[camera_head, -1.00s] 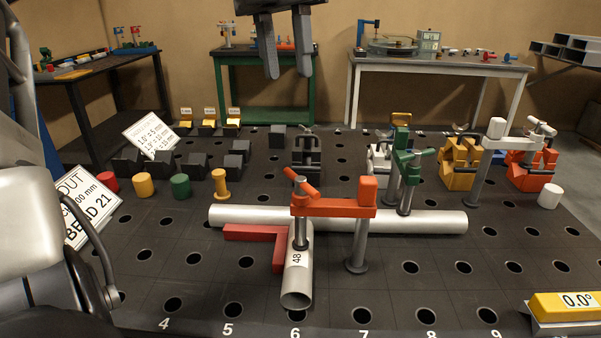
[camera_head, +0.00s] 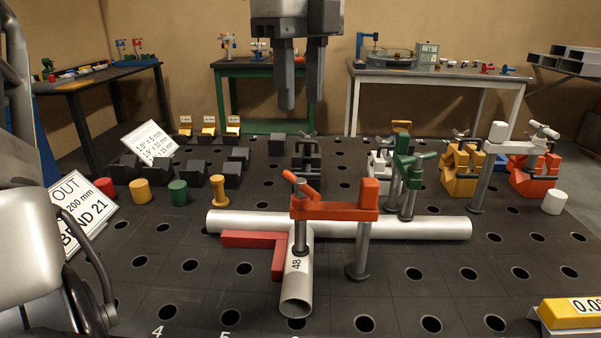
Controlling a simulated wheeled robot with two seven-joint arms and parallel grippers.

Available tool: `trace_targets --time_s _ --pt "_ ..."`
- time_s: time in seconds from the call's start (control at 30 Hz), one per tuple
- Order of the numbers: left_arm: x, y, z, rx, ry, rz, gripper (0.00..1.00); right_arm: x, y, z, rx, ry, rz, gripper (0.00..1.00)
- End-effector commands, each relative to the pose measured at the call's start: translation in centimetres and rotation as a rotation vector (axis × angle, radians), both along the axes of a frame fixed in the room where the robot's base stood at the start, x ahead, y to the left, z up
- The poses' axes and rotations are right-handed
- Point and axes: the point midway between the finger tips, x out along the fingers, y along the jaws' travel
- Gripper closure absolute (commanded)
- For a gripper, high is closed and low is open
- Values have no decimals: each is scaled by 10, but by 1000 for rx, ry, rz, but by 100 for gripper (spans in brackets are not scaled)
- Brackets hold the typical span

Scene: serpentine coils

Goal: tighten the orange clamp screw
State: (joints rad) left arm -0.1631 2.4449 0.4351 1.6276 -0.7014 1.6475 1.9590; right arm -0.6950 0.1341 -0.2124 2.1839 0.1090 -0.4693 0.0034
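The orange clamp (camera_head: 345,208) stands on its grey post on the perforated table. Its arm reaches left over the pipe joint. The clamp screw (camera_head: 304,187) is at the arm's left end, with a tilted orange handle on top and a grey spindle running down to the short pipe (camera_head: 297,290) marked 48. The short pipe meets a long pipe (camera_head: 430,226) in a T. My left gripper (camera_head: 301,104) hangs from the top centre, fingers down. Its two fingers are apart with nothing between them. It appears above and behind the screw in the picture, not touching it. My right gripper is not in view.
A red square (camera_head: 252,239) lies in the corner of the pipes. A green clamp (camera_head: 407,170) stands behind the long pipe, just right of the orange clamp. Black blocks (camera_head: 307,160) stand behind. A yellow angle gauge (camera_head: 572,312) sits at front right. The front table has free room.

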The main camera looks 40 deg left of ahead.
Motion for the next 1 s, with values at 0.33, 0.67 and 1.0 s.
trace_targets --time_s 0.33,0.67,1.0 --pt "-1 0 -79 -3 4 -3 62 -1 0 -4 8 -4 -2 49" --pt "0 0 -119 -2 0 -1 62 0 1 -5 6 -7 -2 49" --pt "0 0 -122 -1 -1 -1 62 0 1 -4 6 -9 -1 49"
